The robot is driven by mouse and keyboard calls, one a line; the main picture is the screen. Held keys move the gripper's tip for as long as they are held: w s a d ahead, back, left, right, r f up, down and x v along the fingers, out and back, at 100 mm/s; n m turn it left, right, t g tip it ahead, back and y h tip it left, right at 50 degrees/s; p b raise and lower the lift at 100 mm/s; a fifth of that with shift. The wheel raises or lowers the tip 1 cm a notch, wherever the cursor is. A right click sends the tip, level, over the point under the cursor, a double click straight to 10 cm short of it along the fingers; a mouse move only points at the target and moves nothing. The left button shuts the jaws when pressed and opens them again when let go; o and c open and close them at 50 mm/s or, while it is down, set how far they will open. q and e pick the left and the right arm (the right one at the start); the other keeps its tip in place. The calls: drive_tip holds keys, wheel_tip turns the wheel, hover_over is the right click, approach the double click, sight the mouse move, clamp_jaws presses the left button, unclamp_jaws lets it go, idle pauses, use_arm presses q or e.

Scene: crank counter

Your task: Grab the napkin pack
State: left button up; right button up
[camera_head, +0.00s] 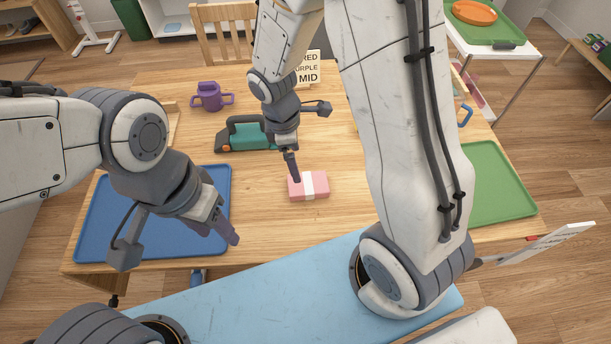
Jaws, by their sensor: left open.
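The napkin pack (322,187) is a small pink block with a white band, lying flat on the wooden table near the middle. My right gripper (294,176) reaches down from above, its fingertips at the pack's upper left corner in the picture. I cannot tell whether they touch it, or how wide the jaws are, as the fingers overlap in this view. My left gripper (231,236) is open, over the right front part of the blue tray, apart from the pack and to its left.
The blue tray (107,215) is at the table's left and a green tray (497,190) at its right. A teal tool (247,135) lies behind the pack. A purple two-handled mug (209,97) and a lettered sign (308,72) stand farther back. My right arm hides the right middle.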

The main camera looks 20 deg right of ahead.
drive_tip(key=n, duration=0.1)
hover_over(308, 183)
drive_tip(key=a, duration=0.1)
drive_tip(key=f, duration=0.4)
drive_tip(key=f+b, duration=0.1)
drive_tip(key=f, duration=0.1)
drive_tip(key=shift+w+a+f, duration=0.1)
drive_tip(key=shift+w+f, duration=0.15)
drive_tip(key=shift+f, duration=0.05)
drive_tip(key=f, duration=0.2)
drive_tip(key=f+b, duration=0.1)
drive_tip(key=f, duration=0.1)
drive_tip(key=d+f, duration=0.1)
drive_tip(key=shift+s+f, duration=0.2)
drive_tip(key=shift+f, duration=0.2)
drive_tip(key=c, duration=1)
drive_tip(key=shift+c, duration=0.2)
drive_tip(key=shift+r, duration=0.15)
